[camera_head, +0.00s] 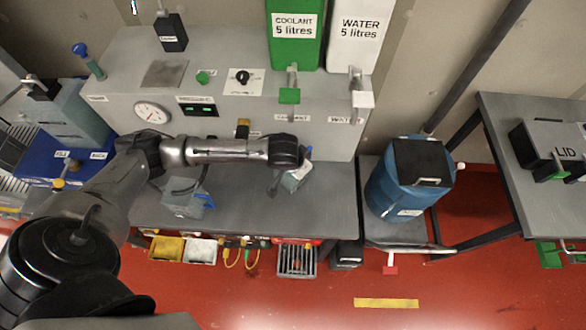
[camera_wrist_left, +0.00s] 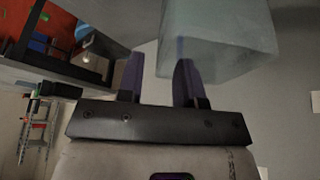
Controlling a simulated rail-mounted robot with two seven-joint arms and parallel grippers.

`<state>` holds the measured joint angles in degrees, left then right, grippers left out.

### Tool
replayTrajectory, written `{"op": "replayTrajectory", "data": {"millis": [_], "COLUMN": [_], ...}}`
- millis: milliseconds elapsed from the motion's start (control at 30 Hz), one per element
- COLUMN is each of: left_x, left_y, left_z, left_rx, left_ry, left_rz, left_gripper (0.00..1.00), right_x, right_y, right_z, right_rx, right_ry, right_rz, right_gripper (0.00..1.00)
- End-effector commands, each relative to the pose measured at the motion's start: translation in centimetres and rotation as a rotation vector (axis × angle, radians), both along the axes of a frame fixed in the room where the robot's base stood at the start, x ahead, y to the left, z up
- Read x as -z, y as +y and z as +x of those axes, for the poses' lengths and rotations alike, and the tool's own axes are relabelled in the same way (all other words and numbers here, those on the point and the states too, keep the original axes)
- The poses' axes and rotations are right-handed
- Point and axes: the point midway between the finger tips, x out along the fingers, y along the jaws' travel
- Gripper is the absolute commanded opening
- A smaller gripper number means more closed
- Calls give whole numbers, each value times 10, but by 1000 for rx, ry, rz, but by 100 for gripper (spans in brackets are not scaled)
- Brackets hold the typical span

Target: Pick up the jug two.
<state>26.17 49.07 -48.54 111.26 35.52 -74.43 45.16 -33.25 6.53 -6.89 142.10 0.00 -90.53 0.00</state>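Two clear jugs show in the head view. One jug (camera_head: 187,203) stands on the bench at left, with a blue mark at its side. The other jug (camera_head: 297,178) is at the bench's right part, partly hidden by my left gripper (camera_head: 280,180). I cannot tell which is jug two. In the left wrist view a pale translucent jug (camera_wrist_left: 225,45) is close beyond the fingers, overlapped by the right one. My left gripper (camera_wrist_left: 160,75) has its two dark fingers apart, with no firm hold visible. My right gripper is not in view.
A grey bench (camera_head: 325,205) carries a panel with a dial (camera_head: 152,112) and taps. Green coolant (camera_head: 292,45) and white water (camera_head: 350,45) tanks stand above. A blue barrel (camera_head: 385,190) is right of the bench. Red floor (camera_head: 330,285) is open in front.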

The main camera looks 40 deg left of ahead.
Motion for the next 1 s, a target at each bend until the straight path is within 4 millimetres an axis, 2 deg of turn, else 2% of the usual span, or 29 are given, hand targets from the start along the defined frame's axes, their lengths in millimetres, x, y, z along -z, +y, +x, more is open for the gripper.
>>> {"op": "replayTrajectory", "data": {"millis": [200, 500, 867, 1000], "left_x": [19, 22, 22, 22], "left_y": [-1, 0, 0, 0], "left_z": [8, 9, 9, 9], "left_rx": [1, 1, 1, 1], "left_ry": [0, -1, -1, -1], "left_rz": [1, 2, 1, 2], "left_gripper": [33, 33, 0, 0], "right_x": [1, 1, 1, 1], "right_y": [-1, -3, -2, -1], "right_z": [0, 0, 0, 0], "right_rx": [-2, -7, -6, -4], "right_ry": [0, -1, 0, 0], "right_rz": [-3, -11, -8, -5], "right_gripper": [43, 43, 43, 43]}}
